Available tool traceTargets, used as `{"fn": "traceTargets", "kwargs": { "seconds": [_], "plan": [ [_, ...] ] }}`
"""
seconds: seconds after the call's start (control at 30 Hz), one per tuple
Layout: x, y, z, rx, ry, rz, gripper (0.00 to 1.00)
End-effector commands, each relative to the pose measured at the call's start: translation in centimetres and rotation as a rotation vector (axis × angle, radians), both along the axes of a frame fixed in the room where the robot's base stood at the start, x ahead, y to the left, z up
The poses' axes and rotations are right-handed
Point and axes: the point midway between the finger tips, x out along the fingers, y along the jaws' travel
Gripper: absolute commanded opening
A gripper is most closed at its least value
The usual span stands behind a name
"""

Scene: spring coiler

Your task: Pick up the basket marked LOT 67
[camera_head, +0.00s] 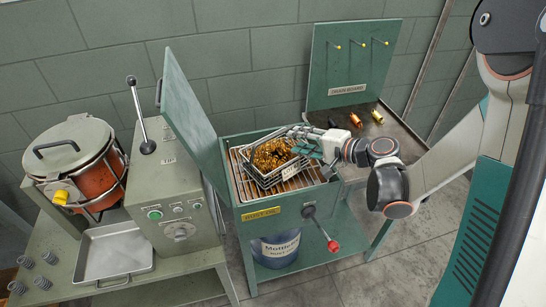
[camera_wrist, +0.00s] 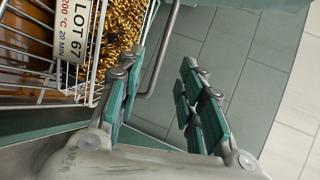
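The wire basket (camera_head: 262,176) sits in the open green-framed bath, tilted on the slatted rack, and holds many gold springs. In the wrist view the basket (camera_wrist: 28,38) fills the upper left, and its white tag (camera_wrist: 76,38) reads LOT 67, 200 °C, 20 MIN. A grey bent bar, likely the basket's handle (camera_wrist: 163,55), runs between my finger pads, nearer the left one. My gripper (camera_head: 318,143) is at the basket's right side. In the wrist view my gripper (camera_wrist: 158,78) is open, with a clear gap between its pads. Whether the left pad touches the basket cannot be told.
The bath's lid (camera_head: 183,110) stands open on the left. A red-knobbed lever (camera_head: 332,246) sticks out in front. The drain board (camera_head: 350,60) with hooks stands behind right, with small coloured parts on its shelf. An empty metal tray (camera_head: 113,254) lies at left.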

Motion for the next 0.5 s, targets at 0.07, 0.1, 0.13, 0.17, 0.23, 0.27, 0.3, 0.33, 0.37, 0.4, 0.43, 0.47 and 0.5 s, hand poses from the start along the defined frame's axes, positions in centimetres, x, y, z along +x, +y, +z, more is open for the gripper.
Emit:
{"fn": "traceTargets", "kwargs": {
  "seconds": [0.07,0.1,0.13,0.17,0.23,0.27,0.3,0.33,0.37,0.4,0.43,0.47,0.5],
  "plan": [
    [0.9,1.3,-0.8,0.0,0.0,0.004,0.34],
    [1.3,1.8,-1.0,-0.001,-0.001,0.004,0.34],
    [1.6,2.1,-1.2,-0.001,-0.001,0.004,0.34],
    [1.9,2.4,-1.3,-0.001,-0.001,0.004,0.34],
    [2.4,2.9,-1.5,0.0,0.0,0.002,0.34],
    [2.6,3.1,-1.5,0.0,0.0,0.002,0.34],
    [2.7,3.3,-1.6,0.0,0.0,0.001,0.34],
    [2.8,3.4,-1.6,-0.001,0.0,0.001,0.34],
    [2.9,3.4,-1.7,-0.001,0.0,0.001,0.34],
    [2.9,3.5,-1.7,-0.001,0.0,0.001,0.34],
    [3.0,3.6,-1.7,-0.001,0.0,0.001,0.34],
    [3.1,3.7,-1.8,-0.001,0.0,0.001,0.34],
    [3.3,4.0,-1.9,-0.002,-0.001,0.002,0.34]
  ]
}}
